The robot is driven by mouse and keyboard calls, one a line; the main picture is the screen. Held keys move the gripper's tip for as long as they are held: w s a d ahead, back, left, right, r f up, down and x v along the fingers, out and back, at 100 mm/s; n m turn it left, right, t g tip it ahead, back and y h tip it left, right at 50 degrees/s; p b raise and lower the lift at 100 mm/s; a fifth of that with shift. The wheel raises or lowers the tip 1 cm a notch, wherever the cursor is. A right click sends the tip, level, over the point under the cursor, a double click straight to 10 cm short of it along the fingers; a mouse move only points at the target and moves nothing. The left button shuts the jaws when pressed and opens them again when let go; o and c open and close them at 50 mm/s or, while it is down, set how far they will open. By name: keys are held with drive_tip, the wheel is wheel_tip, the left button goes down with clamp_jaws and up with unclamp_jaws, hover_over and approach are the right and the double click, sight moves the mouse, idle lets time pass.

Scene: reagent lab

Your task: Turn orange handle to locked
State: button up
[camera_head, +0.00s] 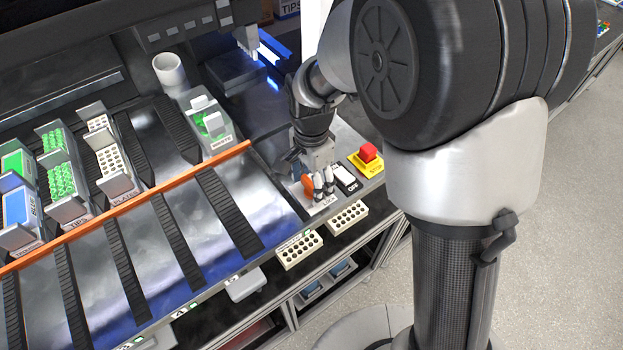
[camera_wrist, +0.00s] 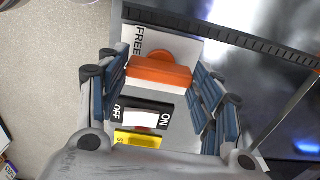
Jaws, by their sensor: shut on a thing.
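The orange handle (camera_wrist: 158,73) sits on a light plate, with a rounded orange part behind its bar. In the wrist view the bar lies crosswise between the two fingers of my gripper (camera_wrist: 160,80), which are shut on its ends. The word FREE (camera_wrist: 138,40) shows on the plate at the upper left. In the head view the orange handle (camera_head: 308,186) is partly hidden by my gripper (camera_head: 320,184), which reaches down to the panel. A LOCK label (camera_head: 326,204) shows at the panel's front edge.
A black OFF/ON switch (camera_head: 345,179) and a red stop button (camera_head: 368,153) on a yellow base stand close to the right of my gripper. A long orange rail (camera_head: 130,200) crosses the deck to the left. Racks with tubes stand behind it.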

sight(312, 185)
drive_tip(key=o, duration=1.1)
drive_tip(key=shift+c, duration=0.2)
wheel_tip(312, 185, up, 7)
drive_tip(key=shift+r, duration=0.3)
